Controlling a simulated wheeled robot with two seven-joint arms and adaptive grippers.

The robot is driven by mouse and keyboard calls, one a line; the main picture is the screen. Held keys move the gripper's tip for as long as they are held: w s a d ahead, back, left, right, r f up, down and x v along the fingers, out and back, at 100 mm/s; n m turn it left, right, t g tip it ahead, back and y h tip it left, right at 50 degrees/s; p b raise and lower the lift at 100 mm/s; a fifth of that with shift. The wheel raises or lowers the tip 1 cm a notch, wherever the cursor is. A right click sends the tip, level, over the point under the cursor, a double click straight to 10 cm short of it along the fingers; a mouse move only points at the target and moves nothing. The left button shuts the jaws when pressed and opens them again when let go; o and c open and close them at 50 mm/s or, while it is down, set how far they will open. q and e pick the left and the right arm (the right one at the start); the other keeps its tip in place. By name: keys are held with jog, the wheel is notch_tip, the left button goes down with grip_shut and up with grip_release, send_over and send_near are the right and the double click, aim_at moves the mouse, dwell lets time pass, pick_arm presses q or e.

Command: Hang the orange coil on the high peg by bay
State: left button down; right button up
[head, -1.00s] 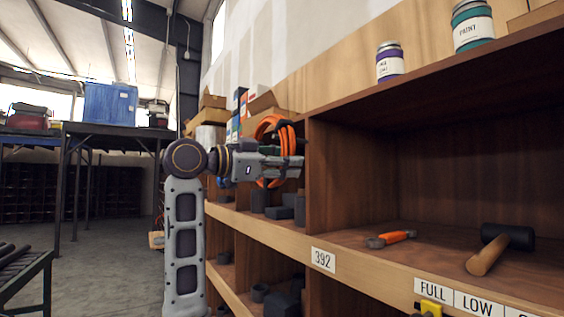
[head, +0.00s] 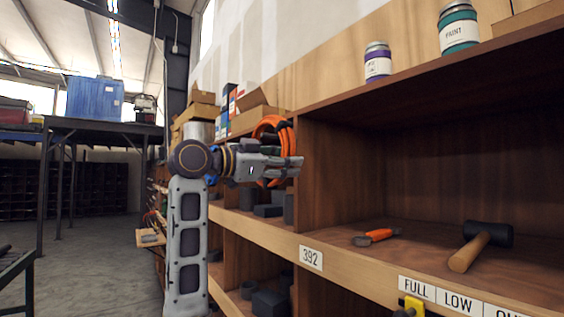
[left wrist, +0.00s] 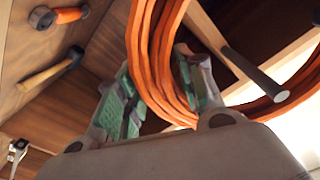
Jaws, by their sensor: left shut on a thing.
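The orange coil (head: 271,128) hangs from my left gripper (head: 294,163) in front of the shelf bays in the head view. In the left wrist view the coil (left wrist: 158,62) passes between the two green-padded fingers of my left gripper (left wrist: 160,95), which is shut on it. A dark, round-ended peg (left wrist: 255,75) shows in the left wrist view, to the right of the fingers, with part of the coil beyond and beside it. I cannot tell whether the peg is inside the coil's loop. The peg does not show clearly in the head view. My right gripper is not in view.
The label 392 (head: 311,258) is on the shelf edge. An orange-handled tool (head: 376,237) and a mallet (head: 481,246) lie in the right bay. Paint cans (head: 458,29) stand on top. Dark blocks (head: 268,210) sit in the bay behind my left arm.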

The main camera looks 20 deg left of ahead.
pick_arm(q)
jog(key=shift+x, duration=0.85)
jog(key=shift+w+d+f, duration=0.3)
jog(key=shift+w+f, duration=0.15)
dwell(0.5)
jog(key=c, duration=0.8)
grip_release()
jog(key=shift+f, duration=0.1)
jog(key=shift+w+f, duration=0.1)
jog(key=shift+v, duration=6)
